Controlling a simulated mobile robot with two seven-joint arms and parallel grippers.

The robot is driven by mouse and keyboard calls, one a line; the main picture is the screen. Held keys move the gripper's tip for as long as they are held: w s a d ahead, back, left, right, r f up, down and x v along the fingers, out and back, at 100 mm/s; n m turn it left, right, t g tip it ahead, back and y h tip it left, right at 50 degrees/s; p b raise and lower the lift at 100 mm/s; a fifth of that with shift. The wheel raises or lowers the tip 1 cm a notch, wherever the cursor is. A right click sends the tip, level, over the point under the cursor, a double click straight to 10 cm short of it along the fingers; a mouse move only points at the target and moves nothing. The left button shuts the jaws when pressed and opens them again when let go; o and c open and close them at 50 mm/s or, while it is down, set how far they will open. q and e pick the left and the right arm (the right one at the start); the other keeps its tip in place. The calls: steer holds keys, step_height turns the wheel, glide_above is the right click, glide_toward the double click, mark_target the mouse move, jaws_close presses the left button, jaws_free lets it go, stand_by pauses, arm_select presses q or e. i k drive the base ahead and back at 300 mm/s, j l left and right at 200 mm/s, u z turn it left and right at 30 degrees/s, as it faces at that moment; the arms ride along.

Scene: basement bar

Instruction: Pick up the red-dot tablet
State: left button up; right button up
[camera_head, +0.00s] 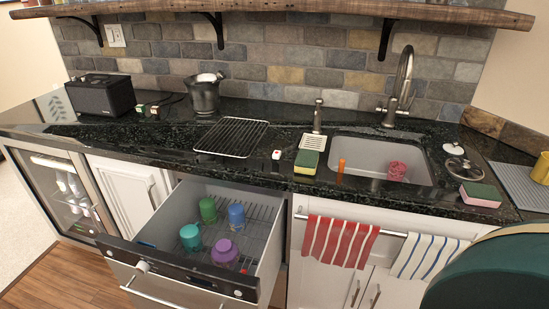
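The red-dot tablet (276,155) is a small white block with a red mark on top. It lies on the black stone counter (250,178), near the front edge, between the wire rack and the yellow-green sponge. Nothing covers it and nothing touches it. Neither of my grippers is in the head view.
Below the tablet, to the left, a dishwasher drawer (185,291) is pulled out with several cups inside. A wire rack (231,137), a sponge (306,162) and the sink (349,153) are nearby. A large dark green rounded object (490,270) fills the lower right.

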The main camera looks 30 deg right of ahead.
mark_target(277, 153)
steer(key=z, duration=1.2)
